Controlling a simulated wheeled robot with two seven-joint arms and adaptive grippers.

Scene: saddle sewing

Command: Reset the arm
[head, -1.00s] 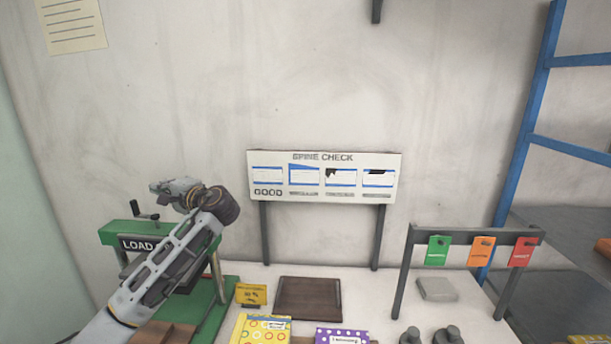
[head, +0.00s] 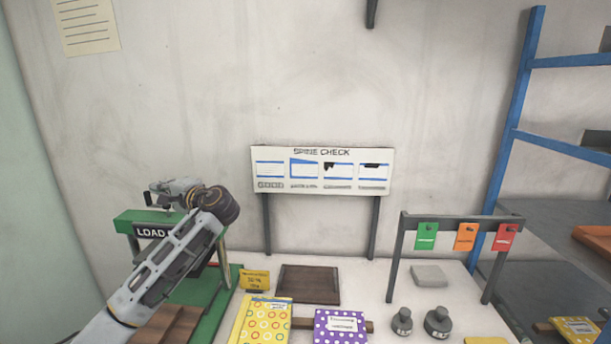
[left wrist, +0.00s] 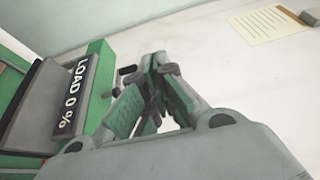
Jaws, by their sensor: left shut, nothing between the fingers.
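My left arm rises from the lower left of the head view, and its gripper (head: 165,188) is held up in front of the green press (head: 131,217) marked LOAD. In the left wrist view the gripper's fingers (left wrist: 152,105) are shut with nothing between them. That view shows the green press (left wrist: 97,68) to the left of the fingers, with its sign reading LOAD 0 %. The fingers appear apart from the press. My right gripper is in neither view.
The white table (head: 365,290) holds a brown board (head: 309,284), a yellow patterned book (head: 264,322), a purple dotted book (head: 340,326) and two dark weights (head: 438,322). A SPINE CHECK board (head: 321,170) and a tag rack (head: 462,219) stand behind. A blue shelf frame (head: 515,125) is at right.

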